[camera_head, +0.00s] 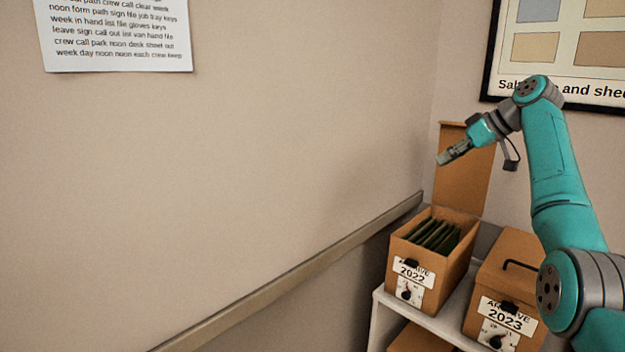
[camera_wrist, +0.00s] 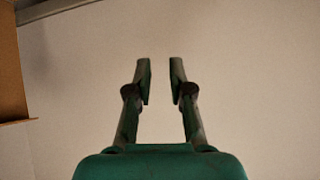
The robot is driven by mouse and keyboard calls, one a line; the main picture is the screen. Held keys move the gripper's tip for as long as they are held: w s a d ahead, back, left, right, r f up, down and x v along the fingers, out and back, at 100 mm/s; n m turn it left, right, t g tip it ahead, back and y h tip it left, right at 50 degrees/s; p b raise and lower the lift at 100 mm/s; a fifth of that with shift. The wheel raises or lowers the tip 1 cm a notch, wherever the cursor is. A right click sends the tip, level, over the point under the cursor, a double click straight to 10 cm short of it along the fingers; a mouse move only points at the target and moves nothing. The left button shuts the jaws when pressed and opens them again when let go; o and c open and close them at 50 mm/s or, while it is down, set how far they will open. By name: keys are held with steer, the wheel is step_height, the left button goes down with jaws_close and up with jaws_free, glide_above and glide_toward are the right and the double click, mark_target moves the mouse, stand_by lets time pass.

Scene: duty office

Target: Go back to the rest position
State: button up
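Behind the fingers is only plain pale wall. The arm is bent at the elbow, reaching up from the lower right and then left.
The 2022 box has its lid (camera_head: 463,170) up and dark green folders (camera_head: 435,236) inside. A closed box marked 2023 (camera_head: 512,285) stands beside it on a white shelf (camera_head: 448,322). A rail (camera_head: 300,272) runs along the wall. A framed poster (camera_head: 560,55) hangs behind my arm.

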steer(key=a+f+m+t+h, duration=0.1)
steer(key=a+f+m, duration=0.1)
steer(key=f, duration=1.6)
steer(key=a+f+m+t+h, duration=0.1)
steer(key=a+f+m, duration=0.1)
steer(key=f, duration=1.5)
steer(key=s+a+f+m+t+h, duration=0.1)
steer(key=s+a+f, duration=0.2)
steer(key=s+f, duration=0.85)
steer(key=s+a+f+m+t+h, duration=0.1)
steer(key=s+a+f+m+h, duration=0.15)
steer(key=s+f, duration=0.9)
steer(key=s+a+f+t+h, duration=0.1)
steer(key=s+a+f, duration=0.15)
steer(key=s, duration=1.05)
steer(key=s+a+f+t+h, duration=0.1)
steer(key=s+f, duration=0.2)
steer(key=s, duration=1.1)
steer(key=s+a+r+t, duration=0.2)
steer(key=s+r, duration=1.9)
steer(key=s, duration=0.1)
steer(key=shift+s+t+y, duration=0.15)
steer(key=shift+t+y, duration=0.15)
steer(key=shift+y, duration=0.05)
